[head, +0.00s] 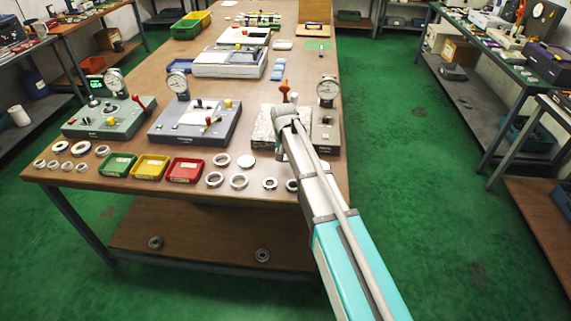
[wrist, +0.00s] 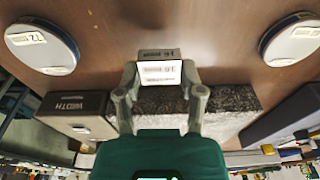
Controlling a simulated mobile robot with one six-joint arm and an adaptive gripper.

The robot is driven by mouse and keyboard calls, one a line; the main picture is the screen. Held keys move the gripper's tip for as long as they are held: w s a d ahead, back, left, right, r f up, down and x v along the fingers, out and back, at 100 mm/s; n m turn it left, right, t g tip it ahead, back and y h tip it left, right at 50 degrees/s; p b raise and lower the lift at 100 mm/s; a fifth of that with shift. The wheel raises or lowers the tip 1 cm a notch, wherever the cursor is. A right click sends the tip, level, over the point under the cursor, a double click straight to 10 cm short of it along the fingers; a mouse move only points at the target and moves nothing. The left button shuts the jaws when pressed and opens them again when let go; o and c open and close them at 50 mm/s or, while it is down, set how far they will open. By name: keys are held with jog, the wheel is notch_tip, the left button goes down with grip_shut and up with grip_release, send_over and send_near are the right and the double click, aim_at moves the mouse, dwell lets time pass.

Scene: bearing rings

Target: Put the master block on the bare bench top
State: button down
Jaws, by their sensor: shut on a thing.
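My gripper (wrist: 160,74) is shut on a small pale block with a printed label, the master block (wrist: 158,72). In the wrist view the block is between the two grey fingers, past the edge of the speckled granite plate (wrist: 228,98), with brown bench top (wrist: 220,35) behind it. I cannot tell whether the block touches the bench.
Two labelled discs (wrist: 42,48) (wrist: 292,40) flank the block in the wrist view. A gauge stand marked WIDTH (wrist: 75,108) adjoins the granite, also in the head view (head: 325,135). Green, yellow and red trays (head: 151,168) and several rings (head: 214,180) line the bench front.

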aim_at(285, 158)
jog(key=shift+f+b, duration=1.25)
jog(key=shift+f, duration=0.3)
jog(key=shift+f, duration=0.2)
jog(key=shift+c, duration=1)
grip_release()
jog(key=shift+r, duration=0.1)
jog(key=shift+r, duration=0.1)
notch_tip(285, 158, up, 12)
jog(key=s+p, duration=0.1)
jog(key=p, duration=1.1)
jog(key=shift+s, duration=0.25)
